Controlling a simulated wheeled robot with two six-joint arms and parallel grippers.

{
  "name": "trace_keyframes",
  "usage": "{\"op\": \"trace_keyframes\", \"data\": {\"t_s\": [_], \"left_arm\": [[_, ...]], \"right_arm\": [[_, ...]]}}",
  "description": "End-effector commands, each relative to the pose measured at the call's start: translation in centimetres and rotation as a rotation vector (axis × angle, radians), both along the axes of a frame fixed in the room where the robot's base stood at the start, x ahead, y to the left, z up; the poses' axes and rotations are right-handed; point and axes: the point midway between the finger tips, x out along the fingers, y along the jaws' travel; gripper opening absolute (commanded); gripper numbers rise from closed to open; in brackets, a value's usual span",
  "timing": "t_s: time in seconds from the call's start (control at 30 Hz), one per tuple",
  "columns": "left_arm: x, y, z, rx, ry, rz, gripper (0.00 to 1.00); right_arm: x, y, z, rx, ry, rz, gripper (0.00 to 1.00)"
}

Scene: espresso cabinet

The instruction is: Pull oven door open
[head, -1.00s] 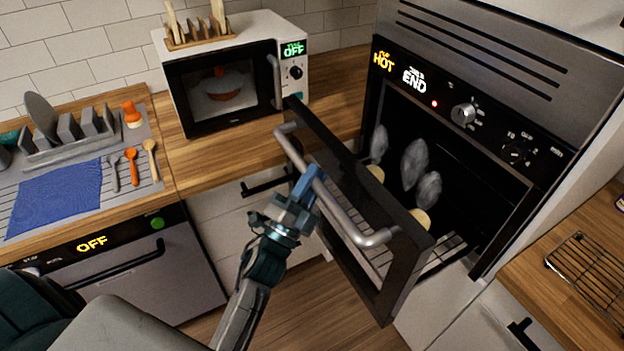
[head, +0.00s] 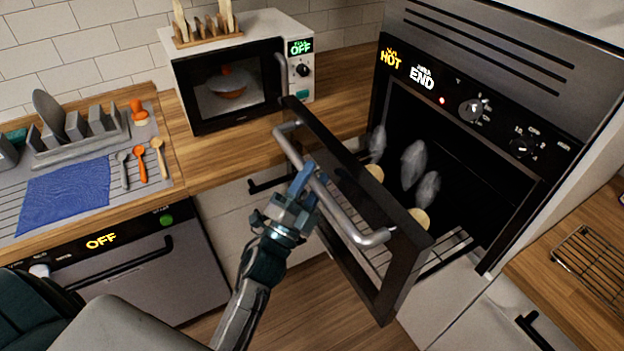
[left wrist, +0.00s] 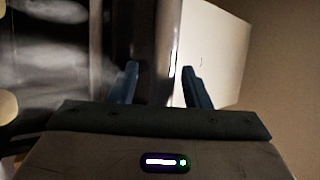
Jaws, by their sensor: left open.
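The oven (head: 462,55) stands at the right of the head view, its door (head: 352,228) partly open and swung out toward the left. A long silver bar handle (head: 338,212) runs along the door's outer side. My left gripper (head: 302,182) is at the handle in the head view, near its middle. In the left wrist view the handle (left wrist: 160,60) passes between the two blue fingers (left wrist: 158,86), which are open with a gap at the right finger. Steam puffs (head: 413,165) and pale round items (head: 419,218) show inside the oven. My right gripper is out of view.
A microwave (head: 240,75) and a drying rack (head: 75,135) with utensils stand on the left counter. A dishwasher (head: 130,262) is below it. A wire rack (head: 592,265) lies on the right counter. Wooden floor shows below the door.

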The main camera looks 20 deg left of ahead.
Motion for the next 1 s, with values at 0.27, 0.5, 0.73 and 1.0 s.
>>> {"op": "trace_keyframes", "data": {"t_s": [0.27, 0.5, 0.73, 1.0], "left_arm": [[-0.9, 0.2, -0.9, 0.002, 0.000, 0.000, 0.43], [-4.5, 0.9, -3.5, 0.002, 0.001, -0.001, 0.43], [-7.6, 1.5, -5.2, 0.002, 0.001, -0.002, 0.43], [-9.1, 1.8, -5.6, 0.001, -0.001, 0.000, 0.43]], "right_arm": [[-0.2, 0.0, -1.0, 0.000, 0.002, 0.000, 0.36], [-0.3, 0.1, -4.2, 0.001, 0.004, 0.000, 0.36], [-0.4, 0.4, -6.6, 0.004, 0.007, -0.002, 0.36], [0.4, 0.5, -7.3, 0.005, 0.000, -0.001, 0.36]]}}
